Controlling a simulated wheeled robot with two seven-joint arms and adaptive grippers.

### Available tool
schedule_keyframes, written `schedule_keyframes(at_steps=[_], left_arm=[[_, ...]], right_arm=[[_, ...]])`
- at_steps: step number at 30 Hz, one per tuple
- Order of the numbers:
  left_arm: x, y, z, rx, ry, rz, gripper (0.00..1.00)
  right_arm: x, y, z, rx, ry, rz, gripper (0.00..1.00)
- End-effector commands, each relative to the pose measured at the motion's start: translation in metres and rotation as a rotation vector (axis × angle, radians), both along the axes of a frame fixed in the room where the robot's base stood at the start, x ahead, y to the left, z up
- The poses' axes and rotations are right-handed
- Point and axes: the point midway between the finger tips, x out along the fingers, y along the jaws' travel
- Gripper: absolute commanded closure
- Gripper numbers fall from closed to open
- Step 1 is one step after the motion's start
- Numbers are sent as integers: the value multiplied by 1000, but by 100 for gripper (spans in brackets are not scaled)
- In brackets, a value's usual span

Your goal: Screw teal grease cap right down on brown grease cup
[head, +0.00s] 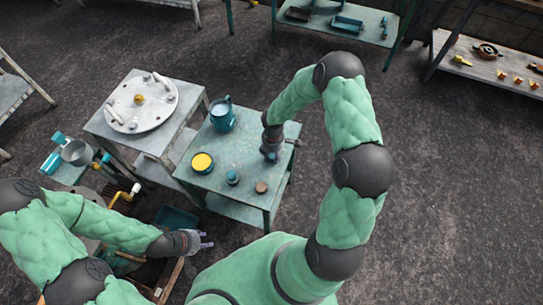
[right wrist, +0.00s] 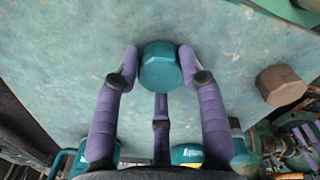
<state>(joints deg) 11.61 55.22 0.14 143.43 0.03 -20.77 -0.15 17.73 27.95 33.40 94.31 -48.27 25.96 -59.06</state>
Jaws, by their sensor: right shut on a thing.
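The teal grease cap (right wrist: 160,68), many-sided with a flat top, sits between the purple fingers of my right gripper (right wrist: 158,75) in the right wrist view. The fingers are shut on it. In the head view my right gripper (head: 271,153) is low over the right part of the green table. What lies under the cap is hidden. A brown many-sided piece (right wrist: 280,85) stands apart on the table; it also shows in the head view (head: 261,187). I cannot tell whether it is the grease cup. My left gripper (head: 205,241) is open and empty, off the table's front left.
The green table (head: 225,148) also holds a teal jug (head: 222,115), a yellow-topped dish (head: 203,162) and a small teal piece (head: 232,177). A grey table (head: 100,123) with a round white plate (head: 141,118) stands left. Shelves stand at the back.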

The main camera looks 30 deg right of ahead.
Motion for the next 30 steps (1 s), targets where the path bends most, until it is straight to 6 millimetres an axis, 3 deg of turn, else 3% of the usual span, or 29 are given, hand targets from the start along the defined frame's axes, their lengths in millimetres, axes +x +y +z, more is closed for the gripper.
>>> schedule_keyframes(at_steps=[8,30], left_arm=[[0,0,3,0,0,0,60],[0,0,30,0,0,0,60]], right_arm=[[0,0,3,0,1,0,93],[0,0,35,0,0,1,93]])
